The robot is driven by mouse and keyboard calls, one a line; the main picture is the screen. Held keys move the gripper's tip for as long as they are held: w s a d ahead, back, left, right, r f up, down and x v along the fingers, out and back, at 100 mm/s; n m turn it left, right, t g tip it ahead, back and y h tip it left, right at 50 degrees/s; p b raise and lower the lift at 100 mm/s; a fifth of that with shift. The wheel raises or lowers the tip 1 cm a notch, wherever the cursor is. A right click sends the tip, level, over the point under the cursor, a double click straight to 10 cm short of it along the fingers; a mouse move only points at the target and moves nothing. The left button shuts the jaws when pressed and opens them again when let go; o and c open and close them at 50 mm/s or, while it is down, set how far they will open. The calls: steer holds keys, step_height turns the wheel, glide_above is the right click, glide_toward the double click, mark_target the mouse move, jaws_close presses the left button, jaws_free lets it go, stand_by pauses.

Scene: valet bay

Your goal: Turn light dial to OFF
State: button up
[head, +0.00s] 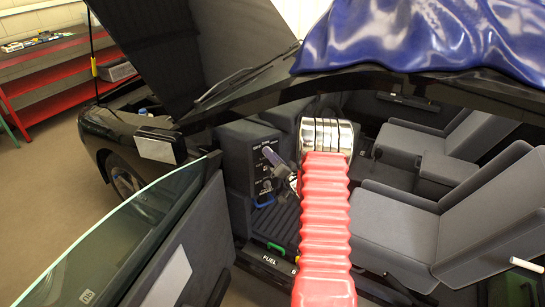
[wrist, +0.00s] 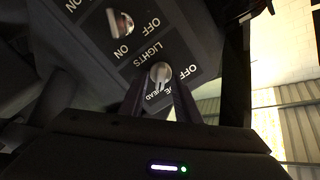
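The light dial (wrist: 160,74) is a small round pale knob on a dark panel (wrist: 95,55), under the word LIGHTS, which appears upside down in the wrist view. OFF is printed to its right; HEAD and part of another label are below. The dial's pale pointer bar points down, towards HEAD rather than OFF. My gripper (wrist: 160,86) is open, with one dark finger on each side of the dial. Contact cannot be told. In the head view my gripper (head: 270,157) is at the panel (head: 240,160), hiding the dial.
Another knob (wrist: 121,23) with ON and OFF labels sits beside the light dial. A blue handle (head: 265,201) and a green handle (head: 277,247) are below the panel. The open door (head: 130,225) stands at left, grey seats (head: 400,230) at right.

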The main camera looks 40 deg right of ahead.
steer(key=shift+c, duration=0.6)
jaws_close()
steer(key=shift+n, duration=0.3)
steer(key=n, duration=0.6)
steer(key=shift+a+n, duration=0.1)
steer(key=shift+n, duration=0.2)
steer(key=n, duration=0.5)
steer(key=shift+a, duration=0.15)
steer(key=n, duration=0.5)
steer(key=shift+a+n, duration=0.2)
steer(key=shift+n, duration=0.2)
steer(key=shift+f, duration=0.1)
